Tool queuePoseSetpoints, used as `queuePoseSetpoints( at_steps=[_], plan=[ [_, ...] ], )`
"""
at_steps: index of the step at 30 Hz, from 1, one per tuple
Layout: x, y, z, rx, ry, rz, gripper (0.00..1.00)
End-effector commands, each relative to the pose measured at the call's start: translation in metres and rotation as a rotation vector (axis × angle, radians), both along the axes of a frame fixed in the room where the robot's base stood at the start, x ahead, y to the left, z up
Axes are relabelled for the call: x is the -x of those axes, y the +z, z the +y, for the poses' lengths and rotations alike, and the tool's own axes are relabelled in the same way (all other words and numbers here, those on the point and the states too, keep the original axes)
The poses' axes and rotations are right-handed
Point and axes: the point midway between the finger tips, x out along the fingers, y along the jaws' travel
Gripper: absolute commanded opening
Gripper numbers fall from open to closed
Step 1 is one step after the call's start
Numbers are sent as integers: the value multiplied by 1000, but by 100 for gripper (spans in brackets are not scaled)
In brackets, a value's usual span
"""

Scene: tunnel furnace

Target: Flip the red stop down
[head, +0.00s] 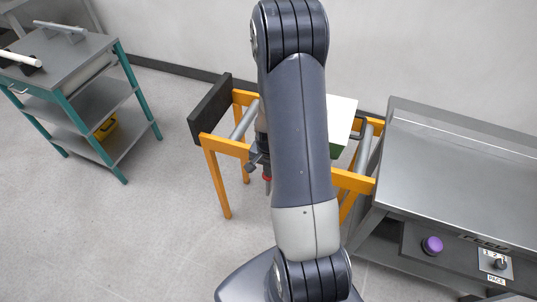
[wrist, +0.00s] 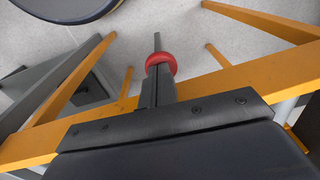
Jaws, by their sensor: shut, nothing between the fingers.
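The red stop shows as a red ring (wrist: 161,62) with a grey rod sticking out past it in the wrist view. A small part of the red (head: 267,179) also shows beside my arm in the head view, at the near side of the orange roller frame (head: 228,146). My gripper (wrist: 158,77) is shut and empty. Its fingers point at the red ring and overlap its near edge in the wrist view; I cannot tell whether they touch. My arm hides most of this area in the head view.
The steel furnace housing (head: 460,170) stands at the right, with a purple button (head: 432,245) and a switch panel (head: 495,264). A white-topped block (head: 342,115) is partly hidden behind my arm. A teal-legged cart (head: 75,90) stands at the left. Floor between cart and frame is clear.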

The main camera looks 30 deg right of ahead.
Motion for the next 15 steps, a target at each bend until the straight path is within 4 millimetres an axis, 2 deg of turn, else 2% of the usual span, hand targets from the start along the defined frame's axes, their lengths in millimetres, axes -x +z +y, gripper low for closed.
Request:
queuePoseSetpoints(
  at_steps=[8, 11, 15],
  plan=[
    [3, -4, 1, -3, 0, 9, 0],
    [3, 3, 1, -3, 0, 9, 0],
    [0, 25, -1, -1, 1, 2, 0]
  ],
)
